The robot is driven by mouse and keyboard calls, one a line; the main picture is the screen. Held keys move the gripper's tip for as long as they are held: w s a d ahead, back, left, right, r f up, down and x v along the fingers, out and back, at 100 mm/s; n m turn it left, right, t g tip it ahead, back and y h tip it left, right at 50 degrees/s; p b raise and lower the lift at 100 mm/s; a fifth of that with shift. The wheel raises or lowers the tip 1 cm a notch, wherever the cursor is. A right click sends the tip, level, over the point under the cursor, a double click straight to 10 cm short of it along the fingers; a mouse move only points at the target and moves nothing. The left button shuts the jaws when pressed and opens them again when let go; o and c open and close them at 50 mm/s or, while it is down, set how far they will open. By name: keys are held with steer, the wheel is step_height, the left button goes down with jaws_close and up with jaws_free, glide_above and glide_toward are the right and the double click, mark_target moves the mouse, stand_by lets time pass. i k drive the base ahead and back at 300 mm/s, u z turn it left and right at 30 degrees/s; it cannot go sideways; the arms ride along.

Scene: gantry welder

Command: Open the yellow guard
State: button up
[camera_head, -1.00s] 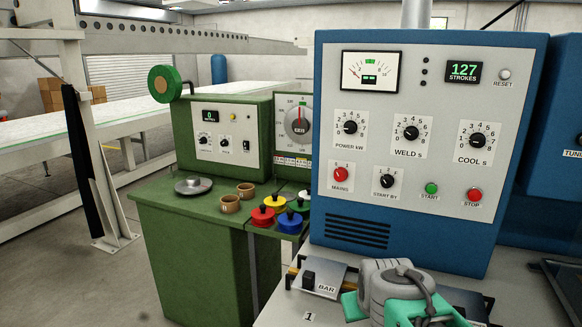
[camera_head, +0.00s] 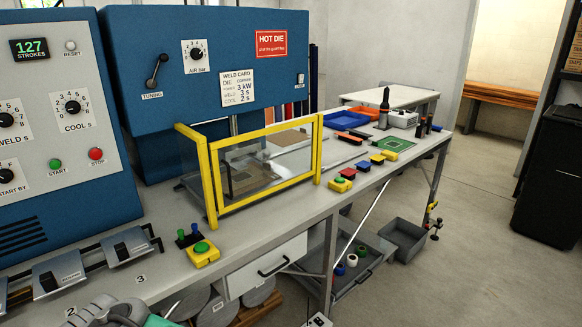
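The yellow guard (camera_head: 209,185) stands on the grey bench in front of the blue press. It is a yellow frame with clear panels, and it looks closed across the front of the die area. A dark block and a plate show behind its panel. A grey and teal part of my arm shows at the bottom left edge, well apart from the guard. My gripper's fingers are not in view.
A yellow box with a green button (camera_head: 202,252) sits in front of the guard's left end, and another (camera_head: 340,184) by its right end. Small coloured blocks and a blue tray (camera_head: 345,119) lie farther right. A drawer (camera_head: 265,264) is under the bench.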

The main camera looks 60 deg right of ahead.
mark_target(221, 209)
steer(key=k, duration=0.4)
steer(key=u, duration=0.9)
steer(key=i, duration=0.9)
steer(key=z, duration=3.25)
steer(key=i, duration=0.5)
steer(key=u, duration=0.1)
